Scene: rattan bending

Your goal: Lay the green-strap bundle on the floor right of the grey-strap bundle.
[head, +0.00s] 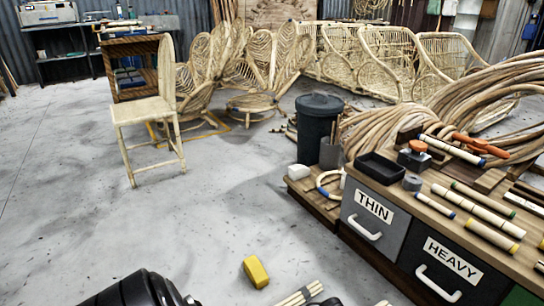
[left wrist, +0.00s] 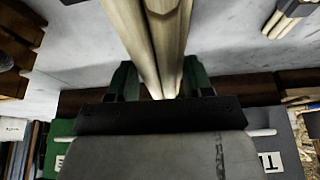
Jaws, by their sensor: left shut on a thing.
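My left gripper (left wrist: 160,82) shows in the left wrist view, shut on a bundle of pale rattan poles (left wrist: 150,35). The poles run up out of the top of that view between dark green pieces on both sides. I cannot tell whether these pieces are strap or fingers. A second bundle (left wrist: 288,18) with a dark band lies at the upper right of that view; its strap colour is unclear. In the head view, pale pole ends (head: 300,294) show at the bottom edge; I cannot tell which bundle they belong to. My right gripper is not in view.
A yellow block (head: 256,272) lies on the grey floor. A workbench with THIN (head: 372,212) and HEAVY (head: 452,262) drawers stands at the right. A dark bin (head: 318,125) and pale chair (head: 150,110) stand farther back. The floor at left and centre is mostly clear.

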